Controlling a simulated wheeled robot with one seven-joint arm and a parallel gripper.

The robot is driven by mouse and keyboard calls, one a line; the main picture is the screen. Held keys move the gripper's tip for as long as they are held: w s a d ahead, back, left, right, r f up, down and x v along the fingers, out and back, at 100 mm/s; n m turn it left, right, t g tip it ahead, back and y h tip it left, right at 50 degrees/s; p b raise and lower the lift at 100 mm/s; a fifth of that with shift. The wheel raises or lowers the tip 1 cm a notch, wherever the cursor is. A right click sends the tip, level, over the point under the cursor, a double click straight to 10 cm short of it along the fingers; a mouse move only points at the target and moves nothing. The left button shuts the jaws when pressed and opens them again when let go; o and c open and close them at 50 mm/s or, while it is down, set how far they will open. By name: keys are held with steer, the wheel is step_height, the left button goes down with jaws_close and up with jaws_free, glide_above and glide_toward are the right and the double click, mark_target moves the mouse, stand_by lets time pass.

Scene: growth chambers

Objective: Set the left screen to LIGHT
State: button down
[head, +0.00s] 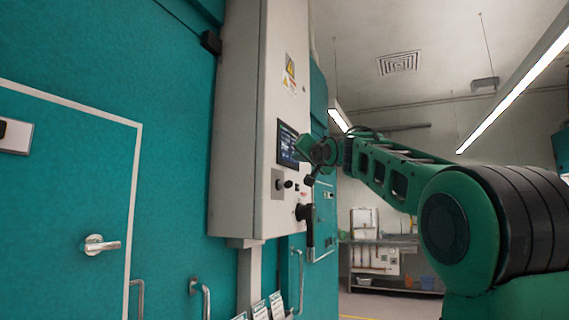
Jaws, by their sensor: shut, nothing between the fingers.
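A small dark screen (288,146) is set in the front face of a light grey control cabinet (240,130). I see it at a steep angle, and its text is too small to read. My green arm reaches in from the right. My gripper (309,180) is at the right edge of the screen, close to the panel, and partly covers that side. Its fingers are shut and empty. I cannot tell whether a fingertip touches the panel. No second screen shows in this view.
Below the screen are a small grey switch plate (278,184), dark knobs (289,184) and a black rotary handle (306,213). Teal chamber walls and a door with a metal handle (100,245) stand left. A shelf (385,262) is at the back.

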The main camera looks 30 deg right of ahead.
steer(key=shift+w+a, duration=0.1)
steer(key=shift+a, duration=0.05)
steer(key=shift+w+a, duration=0.15)
stand_by(0.4)
steer(key=shift+w+a, duration=0.2)
steer(key=shift+w, duration=0.05)
stand_by(0.6)
stand_by(0.4)
steer(key=shift+s+d, duration=0.45)
steer(key=shift+s, duration=0.15)
steer(key=s+d, duration=0.1)
steer(key=s, duration=0.1)
steer(key=s+d, duration=0.2)
stand_by(0.5)
stand_by(2.2)
